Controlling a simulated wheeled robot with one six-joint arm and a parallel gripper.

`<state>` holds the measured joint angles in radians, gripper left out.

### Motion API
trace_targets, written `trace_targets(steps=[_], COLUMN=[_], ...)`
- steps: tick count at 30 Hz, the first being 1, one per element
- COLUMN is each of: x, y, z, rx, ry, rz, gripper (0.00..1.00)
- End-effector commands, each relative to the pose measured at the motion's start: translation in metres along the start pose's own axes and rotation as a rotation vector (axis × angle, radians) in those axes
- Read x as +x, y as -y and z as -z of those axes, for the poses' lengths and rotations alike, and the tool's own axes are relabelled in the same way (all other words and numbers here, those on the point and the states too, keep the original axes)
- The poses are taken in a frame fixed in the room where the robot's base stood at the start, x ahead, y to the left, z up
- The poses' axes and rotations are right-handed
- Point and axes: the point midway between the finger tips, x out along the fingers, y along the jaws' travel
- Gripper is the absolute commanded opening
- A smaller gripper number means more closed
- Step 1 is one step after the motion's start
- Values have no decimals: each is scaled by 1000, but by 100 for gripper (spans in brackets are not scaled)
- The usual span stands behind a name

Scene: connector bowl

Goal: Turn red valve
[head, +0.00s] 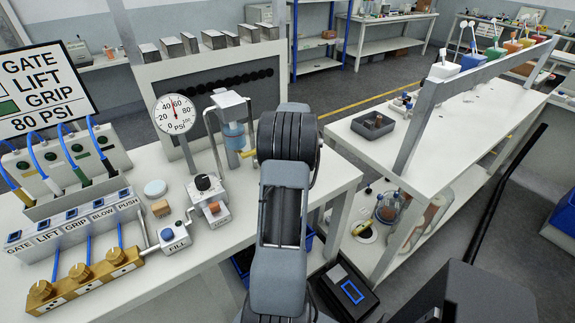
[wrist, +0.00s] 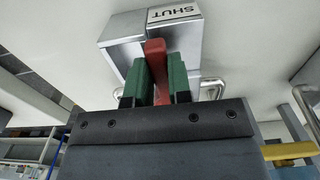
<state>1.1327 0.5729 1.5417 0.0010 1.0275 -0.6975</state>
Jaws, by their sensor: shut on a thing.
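In the wrist view a red valve handle (wrist: 154,52) stands out from a grey metal valve box (wrist: 125,28) with a white label reading SHUT (wrist: 173,13). My gripper (wrist: 160,80) has its two green-padded fingers closed on the red handle, one on each side. The handle's upper end shows between and beyond the pads; its lower part is hidden by my gripper. In the head view my arm covers the gripper and the red valve, so neither shows there.
A white workbench (head: 170,275) holds a pressure gauge (head: 175,114), a FILL block (head: 174,234) and brass knobs (head: 78,272) at the left. A clear blue-tinted cylinder (head: 233,130) stands close left of my arm. A second white bench (head: 400,160) stands at the right.

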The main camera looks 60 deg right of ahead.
Motion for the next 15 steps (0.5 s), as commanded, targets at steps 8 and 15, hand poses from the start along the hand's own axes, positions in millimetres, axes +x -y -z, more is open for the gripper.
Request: trace_targets(steps=[8,15], x=[-1,-1], y=[-5,-4], z=[-4,-4], rx=[37,37], ry=[-1,-1], rz=[-2,-2], gripper=[0,0])
